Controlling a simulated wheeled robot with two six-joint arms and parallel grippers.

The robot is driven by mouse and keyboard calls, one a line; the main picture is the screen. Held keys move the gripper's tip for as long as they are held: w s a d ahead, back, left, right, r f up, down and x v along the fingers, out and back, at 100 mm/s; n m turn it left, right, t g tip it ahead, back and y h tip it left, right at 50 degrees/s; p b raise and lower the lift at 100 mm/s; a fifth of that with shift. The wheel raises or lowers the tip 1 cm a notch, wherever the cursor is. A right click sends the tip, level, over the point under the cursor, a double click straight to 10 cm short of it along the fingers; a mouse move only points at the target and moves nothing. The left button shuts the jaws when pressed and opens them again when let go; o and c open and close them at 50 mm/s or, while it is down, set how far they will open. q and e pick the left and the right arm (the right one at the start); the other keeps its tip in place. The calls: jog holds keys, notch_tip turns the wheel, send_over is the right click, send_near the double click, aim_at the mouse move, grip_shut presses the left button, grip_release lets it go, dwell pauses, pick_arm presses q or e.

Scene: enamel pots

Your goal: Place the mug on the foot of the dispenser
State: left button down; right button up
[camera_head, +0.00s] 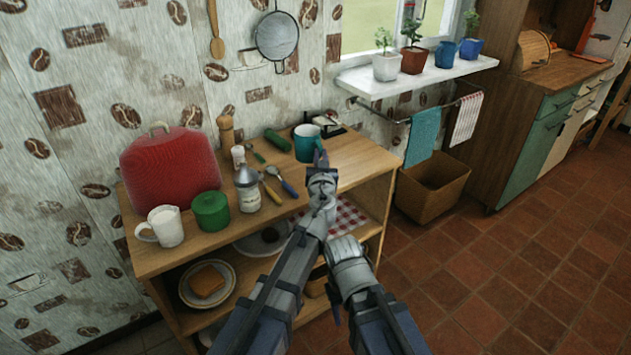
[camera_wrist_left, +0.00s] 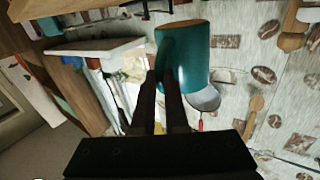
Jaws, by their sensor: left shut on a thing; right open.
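A teal mug (camera_head: 311,142) is at the right rear of the wooden cabinet top in the head view. My left gripper (camera_head: 320,160) is shut on it at its near side. In the left wrist view the mug (camera_wrist_left: 183,55) appears upside down, with the two fingers (camera_wrist_left: 168,85) against its handle side. I cannot tell whether its base touches the top. A small black, white and red item (camera_head: 329,120) stands behind the mug; I cannot tell whether it is the dispenser. My right gripper (camera_head: 346,252) is lower, in front of the cabinet, open; its fingers are hard to make out.
A white mug (camera_head: 166,227), a green canister (camera_head: 211,211), a grey-lidded jar (camera_head: 247,188), spoons (camera_head: 281,182) and a red cover (camera_head: 170,170) crowd the cabinet top. A sieve (camera_head: 277,36) hangs above. The shelf below holds a plate (camera_head: 187,293).

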pick_arm(q)
jog(key=shift+f+b, duration=0.35)
jog(key=shift+f, duration=0.55)
pick_arm(e)
jog(key=shift+f, duration=0.9)
pick_arm(q)
jog(key=shift+f, duration=0.1)
pick_arm(e)
jog(key=shift+f, duration=0.1)
pick_arm(q)
notch_tip(320, 180, down, 4)
jog(key=b, duration=0.3)
jog(key=shift+r+b, duration=0.25)
jog(key=shift+b, duration=0.1)
pick_arm(e)
notch_tip(320, 180, down, 4)
jog(key=shift+r, duration=0.25)
pick_arm(q)
jog(key=shift+f, duration=0.15)
jog(key=c, duration=0.9)
grip_release()
jog(key=shift+c, duration=0.2)
pick_arm(e)
jog(key=shift+f, duration=0.1)
pick_arm(q)
jog(key=shift+r, duration=0.2)
